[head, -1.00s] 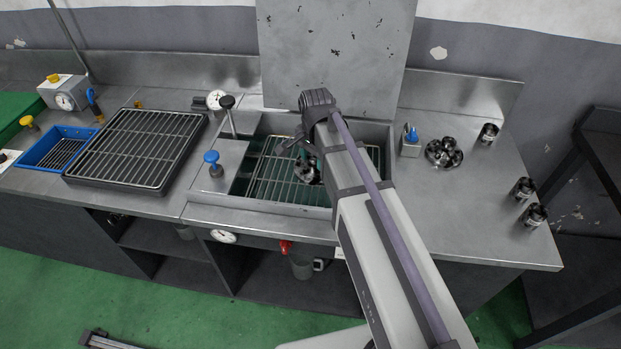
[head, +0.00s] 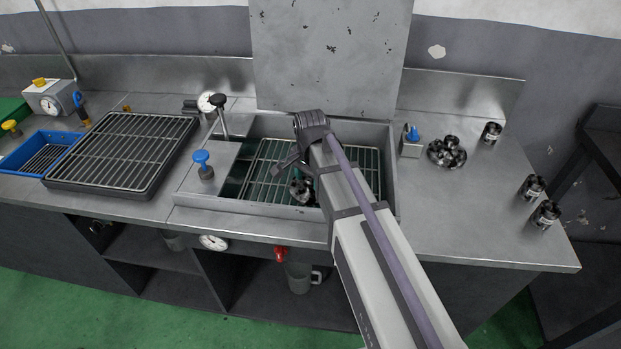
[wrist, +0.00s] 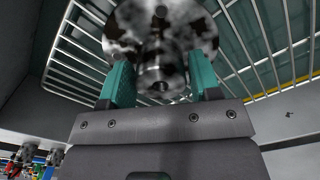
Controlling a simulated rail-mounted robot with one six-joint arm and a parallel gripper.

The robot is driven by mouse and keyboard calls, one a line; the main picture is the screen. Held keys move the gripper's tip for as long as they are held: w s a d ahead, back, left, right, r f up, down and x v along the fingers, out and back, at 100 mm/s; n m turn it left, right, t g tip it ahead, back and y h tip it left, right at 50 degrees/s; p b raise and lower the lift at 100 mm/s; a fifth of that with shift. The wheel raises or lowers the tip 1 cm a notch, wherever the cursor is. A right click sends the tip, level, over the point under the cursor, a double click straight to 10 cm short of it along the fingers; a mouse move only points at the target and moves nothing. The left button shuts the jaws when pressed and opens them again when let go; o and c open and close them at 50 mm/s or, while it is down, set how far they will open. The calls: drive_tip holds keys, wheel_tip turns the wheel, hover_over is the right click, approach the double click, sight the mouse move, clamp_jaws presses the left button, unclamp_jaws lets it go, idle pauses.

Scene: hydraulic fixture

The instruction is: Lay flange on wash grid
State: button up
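The flange (head: 302,190) is a shiny, dark-patched metal disc with a hub. It is over the wire wash grid (head: 262,185) inside the open sink basin, close above it or on it; I cannot tell if it touches. My gripper is mostly hidden behind my arm in the head view. In the wrist view my gripper (wrist: 161,84) has its two green fingers shut on the hub of the flange (wrist: 163,38), one on each side. The grid wires (wrist: 75,50) show behind the flange.
The raised lid (head: 330,55) stands behind the basin. A blue knob (head: 202,163) and black-topped lever (head: 222,112) stand at its left, beside a dark draining rack (head: 123,150). Shiny parts (head: 447,152) and dark cylinders (head: 546,214) sit on the right counter.

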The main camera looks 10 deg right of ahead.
drive_tip(key=shift+o, duration=1.4)
drive_tip(key=shift+r, duration=0.15)
wheel_tip(320, 180, up, 12)
drive_tip(key=p, duration=1.3)
drive_tip(key=s+n, duration=0.3)
drive_tip(key=s, duration=0.1)
drive_tip(key=s+d+n, duration=0.1)
drive_tip(key=s+n, duration=0.3)
drive_tip(key=s, duration=0.1)
drive_tip(key=s+n, duration=0.3)
drive_tip(key=s, duration=0.2)
drive_tip(key=shift+d+b, duration=0.2)
drive_tip(key=shift+b, duration=0.15)
drive_tip(key=shift+n, duration=0.5)
drive_tip(key=shift+w, duration=0.1)
